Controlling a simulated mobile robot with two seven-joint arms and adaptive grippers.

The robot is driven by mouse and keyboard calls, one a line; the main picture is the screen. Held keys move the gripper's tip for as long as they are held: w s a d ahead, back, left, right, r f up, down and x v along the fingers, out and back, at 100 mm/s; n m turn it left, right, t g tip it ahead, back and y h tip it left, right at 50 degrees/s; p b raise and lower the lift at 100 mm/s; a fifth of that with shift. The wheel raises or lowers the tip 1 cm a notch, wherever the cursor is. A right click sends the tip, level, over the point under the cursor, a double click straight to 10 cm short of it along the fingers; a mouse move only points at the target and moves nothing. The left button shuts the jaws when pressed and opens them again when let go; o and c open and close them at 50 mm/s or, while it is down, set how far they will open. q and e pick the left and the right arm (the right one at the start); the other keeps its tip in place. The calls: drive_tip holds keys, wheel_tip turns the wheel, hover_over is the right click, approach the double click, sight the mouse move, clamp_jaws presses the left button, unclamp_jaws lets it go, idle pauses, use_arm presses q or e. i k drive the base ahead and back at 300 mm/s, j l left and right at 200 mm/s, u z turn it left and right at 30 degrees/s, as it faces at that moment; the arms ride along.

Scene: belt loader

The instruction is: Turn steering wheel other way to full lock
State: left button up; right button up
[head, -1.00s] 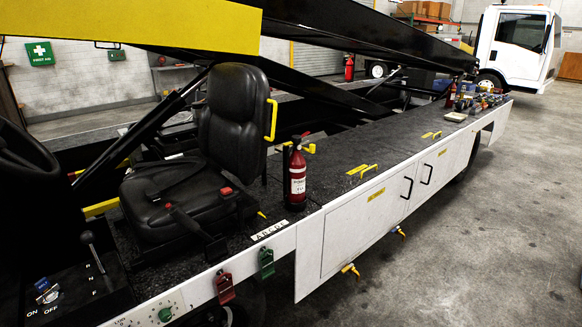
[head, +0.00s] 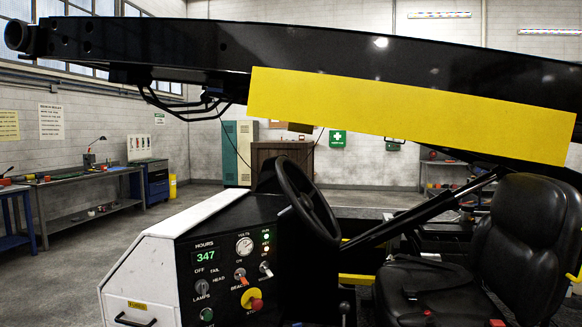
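The black steering wheel (head: 309,203) stands near the middle of the head view, seen nearly edge-on and tilted. It sits behind the white and black control console (head: 232,262) and in front of the black seat (head: 528,240). Nothing is touching the part of the wheel that shows. Neither of my grippers is in view. The angle to which the wheel is turned cannot be told.
The black loader boom with a yellow panel (head: 400,115) slants over the console and seat. The console carries switches and a red stop knob (head: 255,304). A workbench (head: 85,180) stands along the left wall. Open floor lies left of the console.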

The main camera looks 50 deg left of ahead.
sight(302, 202)
drive_tip(key=u, duration=1.7)
drive_tip(key=i+j, duration=0.2)
drive_tip(key=j, duration=0.2)
drive_tip(key=i+j+u, duration=0.1)
drive_tip(key=j, duration=0.35)
drive_tip(key=i+j, duration=0.3)
drive_tip(key=j+u, duration=0.05)
drive_tip(key=j, duration=0.05)
